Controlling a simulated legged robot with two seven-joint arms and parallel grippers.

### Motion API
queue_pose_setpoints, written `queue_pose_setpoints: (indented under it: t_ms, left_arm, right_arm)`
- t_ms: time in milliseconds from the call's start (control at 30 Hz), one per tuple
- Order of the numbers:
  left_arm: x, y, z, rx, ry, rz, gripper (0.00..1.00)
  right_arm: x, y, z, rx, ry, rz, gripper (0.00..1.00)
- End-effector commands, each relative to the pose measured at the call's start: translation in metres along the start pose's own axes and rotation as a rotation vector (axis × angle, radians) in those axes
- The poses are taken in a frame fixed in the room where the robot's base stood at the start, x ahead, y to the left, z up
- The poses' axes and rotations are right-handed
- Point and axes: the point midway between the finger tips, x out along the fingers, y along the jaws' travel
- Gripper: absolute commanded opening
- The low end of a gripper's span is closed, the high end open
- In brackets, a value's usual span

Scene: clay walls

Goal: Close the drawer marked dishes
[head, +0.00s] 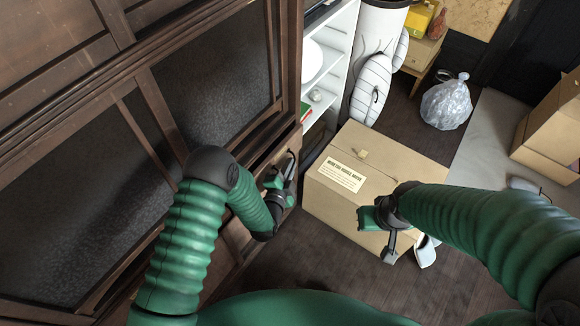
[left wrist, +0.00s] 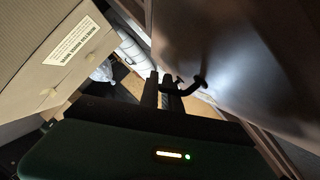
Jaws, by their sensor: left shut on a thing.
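A dark wooden cabinet (head: 150,95) with grey panels fills the left of the head view. Its drawer front (head: 284,145) is at the right end, low down, beside my left gripper (head: 287,172). The left wrist view shows a smooth brown front (left wrist: 235,45) with a black bar handle (left wrist: 198,83). My left gripper's fingers (left wrist: 163,91) are shut on this handle. I cannot read a dishes mark in either view, and my arm hides part of the drawer. My right gripper (head: 389,246) hangs in front of a cardboard box, apart from the cabinet; its finger gap is unclear.
A closed cardboard box (head: 375,165) with a paper label stands on the floor right of the drawer. A white shelf unit (head: 335,50) and a wrapped white column (head: 378,60) are behind. A plastic bag (head: 446,101) lies farther back. Some wooden floor (head: 330,265) is clear.

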Motion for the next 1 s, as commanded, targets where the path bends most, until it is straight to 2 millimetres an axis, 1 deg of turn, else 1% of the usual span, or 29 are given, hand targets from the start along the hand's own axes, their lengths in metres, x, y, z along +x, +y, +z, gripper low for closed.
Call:
queue_pose_setpoints:
  t_ms: [33, 133, 200, 267, 500, 533, 567, 600, 1000]
  left_arm:
    - [0.002, -0.001, 0.008, 0.005, -0.007, 0.003, 0.00]
    - [0.007, -0.011, 0.020, 0.006, -0.007, 0.001, 0.00]
    - [0.010, -0.016, 0.028, 0.005, -0.007, 0.002, 0.00]
    - [0.011, -0.019, 0.030, 0.005, -0.007, 0.003, 0.00]
    - [0.011, -0.020, 0.032, 0.005, -0.009, 0.001, 0.00]
    - [0.011, -0.020, 0.032, 0.005, -0.009, 0.001, 0.11]
    - [0.011, -0.020, 0.032, 0.005, -0.009, 0.001, 0.15]
    - [0.011, -0.020, 0.031, 0.005, -0.008, 0.001, 0.16]
    - [0.011, -0.021, 0.029, 0.004, -0.004, -0.002, 0.16]
  right_arm:
    - [0.001, 0.000, 0.000, 0.000, 0.000, 0.000, 0.00]
    - [0.003, 0.000, 0.001, 0.000, 0.000, 0.000, 0.00]
    - [0.003, 0.000, 0.001, 0.000, 0.000, 0.000, 0.00]
    - [0.003, 0.000, 0.001, 0.000, 0.000, 0.000, 0.00]
    - [0.003, 0.000, 0.001, 0.000, 0.000, 0.000, 0.00]
    - [0.003, 0.000, 0.001, 0.000, 0.000, 0.000, 0.00]
    - [0.003, 0.000, 0.001, 0.000, 0.000, 0.000, 0.00]
    - [0.003, 0.000, 0.001, 0.000, 0.000, 0.000, 0.00]
    - [0.003, 0.000, 0.001, 0.000, 0.000, 0.000, 0.00]
